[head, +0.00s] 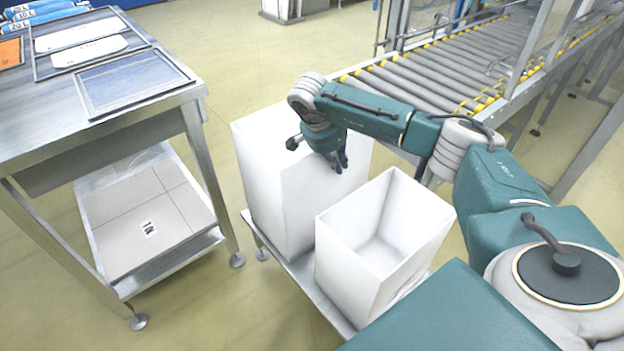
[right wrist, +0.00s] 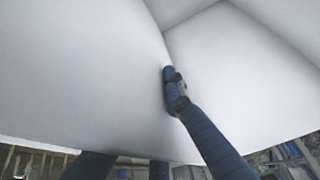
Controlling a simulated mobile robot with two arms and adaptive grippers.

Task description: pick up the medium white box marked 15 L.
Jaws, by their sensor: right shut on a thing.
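Two white boxes stand on a low metal stand. The larger, taller white box (head: 285,195) is at the back left, and a smaller open white box (head: 350,262) is in front of it to the right. No 15 L mark shows on either. My right gripper (head: 340,163) is at the top of the taller box and shut on its wall. In the right wrist view its blue finger (right wrist: 174,90) lies against white box walls (right wrist: 90,70) that fill most of the picture. My left gripper is not in view.
A metal table (head: 130,105) at the left holds flat trays and labelled blue rolls (head: 45,12). Its lower shelf carries a light flat box (head: 150,205) with a small label. A roller conveyor (head: 430,75) with yellow parts runs behind my arm. Floor is clear between table and stand.

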